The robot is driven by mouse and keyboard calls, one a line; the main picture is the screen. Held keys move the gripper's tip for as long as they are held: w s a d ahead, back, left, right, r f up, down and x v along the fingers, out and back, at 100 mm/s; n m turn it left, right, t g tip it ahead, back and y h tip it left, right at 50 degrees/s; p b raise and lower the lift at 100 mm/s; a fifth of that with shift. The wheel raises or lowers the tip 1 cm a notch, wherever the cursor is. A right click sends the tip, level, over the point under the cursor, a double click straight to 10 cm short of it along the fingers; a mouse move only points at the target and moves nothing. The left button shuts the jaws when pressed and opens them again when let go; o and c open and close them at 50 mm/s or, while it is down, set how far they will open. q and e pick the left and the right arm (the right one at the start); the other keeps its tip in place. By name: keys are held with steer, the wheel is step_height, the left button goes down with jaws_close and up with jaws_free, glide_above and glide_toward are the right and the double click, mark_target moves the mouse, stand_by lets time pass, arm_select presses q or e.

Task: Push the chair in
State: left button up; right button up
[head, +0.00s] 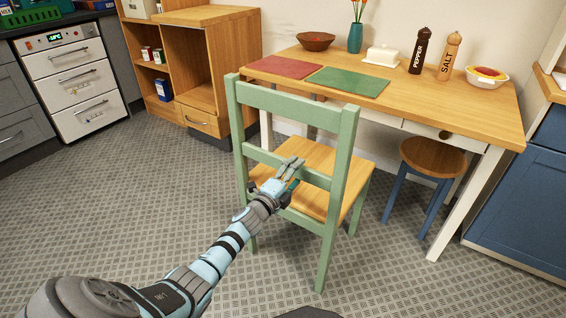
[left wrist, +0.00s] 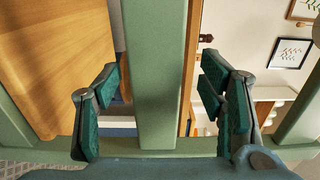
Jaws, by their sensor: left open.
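The chair (head: 288,103) has a green frame and a wooden seat. It stands with its back toward me, and its seat faces the wooden table (head: 440,100). The front of the seat is close to or partly under the table edge; the chair back hides exactly how far. My left gripper (head: 291,172) is at the middle rail of the chair back. In the left wrist view its open fingers (left wrist: 160,100) lie on either side of a green rail (left wrist: 155,60), with gaps between. I cannot tell whether the palm touches the rail. My right gripper is not in view.
A stool (head: 433,157) with blue legs stands under the table, right of the chair. A wooden shelf unit (head: 205,60) is at the back left, and a blue cabinet (head: 528,205) at the right. The table holds mats, shakers and bowls. Floor around the chair's left is clear.

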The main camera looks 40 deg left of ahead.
arm_select(q)
steer(key=w, duration=0.1)
steer(key=w+b, duration=0.1)
steer(key=shift+w+a+f, duration=0.1)
steer(key=shift+w+f, duration=0.1)
steer(key=shift+w, duration=0.15)
jaws_close()
